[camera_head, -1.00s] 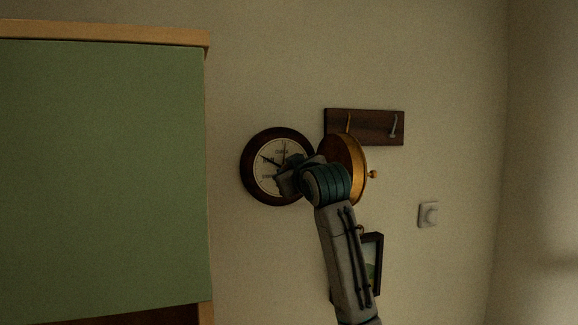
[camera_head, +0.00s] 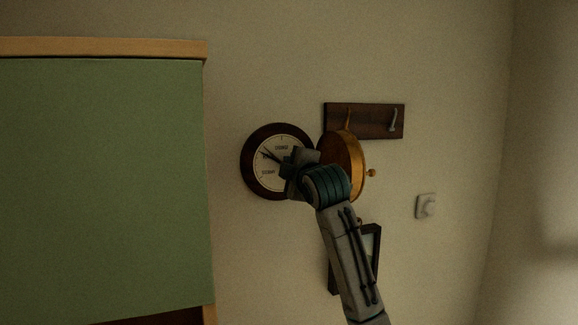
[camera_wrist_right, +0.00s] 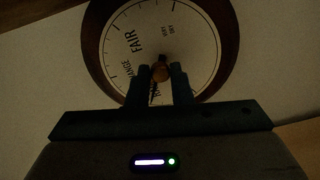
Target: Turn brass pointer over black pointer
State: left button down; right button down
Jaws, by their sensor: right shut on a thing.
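The round dial (camera_head: 268,177) has a cream face and a dark wooden rim on the wall. It also shows in the right wrist view (camera_wrist_right: 203,40). My right gripper (camera_head: 292,165) is at the dial's centre, covering part of the face. In the right wrist view its fingers (camera_wrist_right: 163,80) are shut on a small brass knob (camera_wrist_right: 161,72). The black pointer (camera_head: 270,152) points to the upper left in the head view. A second thin dark line lies close to it; I cannot clearly tell the brass pointer apart. My left gripper is out of view.
An open round brass cover (camera_head: 350,180) stands out at the dial's right, close to my right wrist. A dark rack with hooks (camera_head: 370,121) is above it. A framed picture (camera_head: 372,243) hangs below, partly behind my arm. A green panel (camera_head: 100,180) stands at left.

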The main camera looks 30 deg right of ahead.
jog(key=shift+n, duration=1.1)
jog(key=c, duration=1.3)
grip_release()
jog(key=shift+s, duration=0.1)
jog(key=b+v, duration=0.5)
jog(key=v, duration=0.5)
jog(key=shift+s+a, duration=0.2)
jog(key=shift+s, duration=0.05)
